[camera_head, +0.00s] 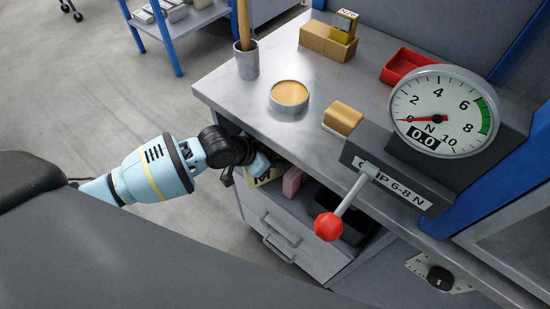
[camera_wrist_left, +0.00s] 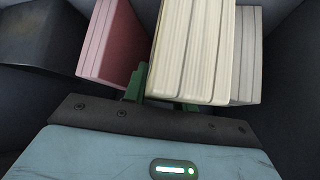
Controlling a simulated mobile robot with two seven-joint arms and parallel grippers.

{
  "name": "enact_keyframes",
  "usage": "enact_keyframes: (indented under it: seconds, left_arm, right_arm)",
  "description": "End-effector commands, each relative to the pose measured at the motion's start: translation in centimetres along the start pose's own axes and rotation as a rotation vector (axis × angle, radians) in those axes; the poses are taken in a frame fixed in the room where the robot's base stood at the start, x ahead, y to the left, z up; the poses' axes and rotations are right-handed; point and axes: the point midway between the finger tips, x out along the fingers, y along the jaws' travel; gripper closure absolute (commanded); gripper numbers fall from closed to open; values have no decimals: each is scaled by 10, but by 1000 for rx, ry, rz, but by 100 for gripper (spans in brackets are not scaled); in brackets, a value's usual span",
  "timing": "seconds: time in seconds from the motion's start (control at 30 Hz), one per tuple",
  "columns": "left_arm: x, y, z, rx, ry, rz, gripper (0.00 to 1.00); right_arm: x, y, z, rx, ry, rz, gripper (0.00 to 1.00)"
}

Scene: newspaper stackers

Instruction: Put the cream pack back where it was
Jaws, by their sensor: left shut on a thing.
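The cream pack (camera_wrist_left: 195,48) stands upright with ridged sides in the left wrist view, between a pink pack (camera_wrist_left: 110,42) and a grey pack (camera_wrist_left: 246,55). My left gripper (camera_head: 258,164) reaches into the open compartment under the bench top and is shut on the cream pack. Its green fingers show at the near end of the pack in the wrist view; the pack hides part of them. In the head view, a little of the cream pack (camera_head: 266,177) shows below the gripper, left of the pink pack (camera_head: 292,181). My right gripper is not in view.
The bench top (camera_head: 225,88) hangs over the compartment, with drawers (camera_head: 290,235) below. A dark block (camera_wrist_left: 38,38) stands left of the pink pack. A red-knobbed lever (camera_head: 329,226) and dial gauge (camera_head: 440,112) are at the right.

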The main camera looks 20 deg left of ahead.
Motion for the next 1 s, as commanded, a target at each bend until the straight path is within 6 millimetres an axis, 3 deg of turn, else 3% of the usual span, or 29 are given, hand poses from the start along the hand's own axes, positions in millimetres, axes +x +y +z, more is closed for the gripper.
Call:
enact_keyframes:
  seconds: [0.5, 0.53, 0.67, 1.0]
  left_arm:
    - [9, 0, 7, 0, 7, -1, 100]
    - [9, 0, 8, 0, 4, -1, 70]
    - [9, 0, 8, 0, 4, -1, 53]
    - [7, -1, 6, 1, 5, -1, 51]
  right_arm:
    - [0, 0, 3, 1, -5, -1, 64]
    - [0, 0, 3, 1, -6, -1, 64]
    - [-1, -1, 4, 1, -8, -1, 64]
    - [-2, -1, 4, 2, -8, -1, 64]
